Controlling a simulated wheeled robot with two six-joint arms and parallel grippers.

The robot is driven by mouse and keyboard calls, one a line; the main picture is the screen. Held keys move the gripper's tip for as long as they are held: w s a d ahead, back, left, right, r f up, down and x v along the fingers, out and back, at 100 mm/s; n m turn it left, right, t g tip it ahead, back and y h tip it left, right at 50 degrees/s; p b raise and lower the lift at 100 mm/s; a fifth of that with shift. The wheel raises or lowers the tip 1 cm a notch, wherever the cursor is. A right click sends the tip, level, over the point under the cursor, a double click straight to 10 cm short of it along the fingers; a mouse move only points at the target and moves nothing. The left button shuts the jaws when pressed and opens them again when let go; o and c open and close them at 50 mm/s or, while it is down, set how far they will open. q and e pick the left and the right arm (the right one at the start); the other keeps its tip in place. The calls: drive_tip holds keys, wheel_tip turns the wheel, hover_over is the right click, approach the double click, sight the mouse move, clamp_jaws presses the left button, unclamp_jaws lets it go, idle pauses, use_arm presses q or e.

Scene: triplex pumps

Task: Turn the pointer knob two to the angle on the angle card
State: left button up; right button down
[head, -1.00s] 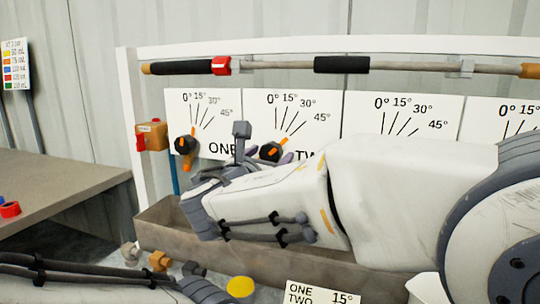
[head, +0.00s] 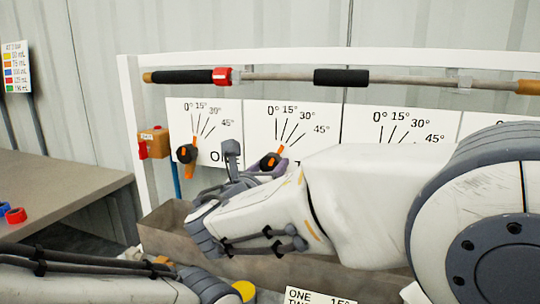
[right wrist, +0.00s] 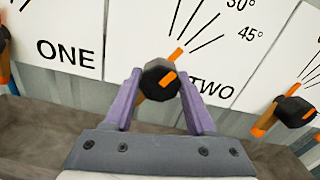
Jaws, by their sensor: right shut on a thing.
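Pointer knob two (right wrist: 157,72) is black with an orange pointer. In the right wrist view the pointer tilts up and right, roughly between the 15° and 30° lines of its dial (right wrist: 228,70). My right gripper (right wrist: 160,88) has its purple fingers on both sides of the knob, shut on it. In the head view knob two (head: 270,161) shows just above my right gripper (head: 262,171), which partly hides its dial. My left gripper is not seen.
Knob one (head: 187,153) stands to the left, and another knob (right wrist: 290,110) to the right. A brown trough (head: 165,228) runs below the dials. A rail (head: 275,77) crosses above. A grey table (head: 60,190) is at the left.

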drive_tip(key=shift+r+n+p, duration=0.1)
drive_tip(key=shift+n+p, duration=0.8)
drive_tip(key=shift+p, duration=0.1)
drive_tip(key=shift+f+n+p, duration=0.2)
drive_tip(key=shift+n+p, duration=0.25)
drive_tip(key=shift+n, duration=0.05)
drive_tip(key=shift+c, duration=1.1)
unclamp_jaws()
drive_tip(key=shift+r, duration=0.1)
wheel_tip(320, 180, up, 5)
drive_tip(key=shift+f+p, duration=0.2)
drive_tip(key=shift+p, duration=0.6)
drive_tip(key=s+d+r, duration=0.2)
drive_tip(key=d, duration=0.1)
drive_tip(key=s+d+r, duration=0.2)
drive_tip(key=d, duration=0.1)
drive_tip(key=s+d+r+p, duration=0.1)
drive_tip(key=s+d+r, duration=0.1)
drive_tip(key=d, duration=0.2)
drive_tip(key=shift+r, duration=0.15)
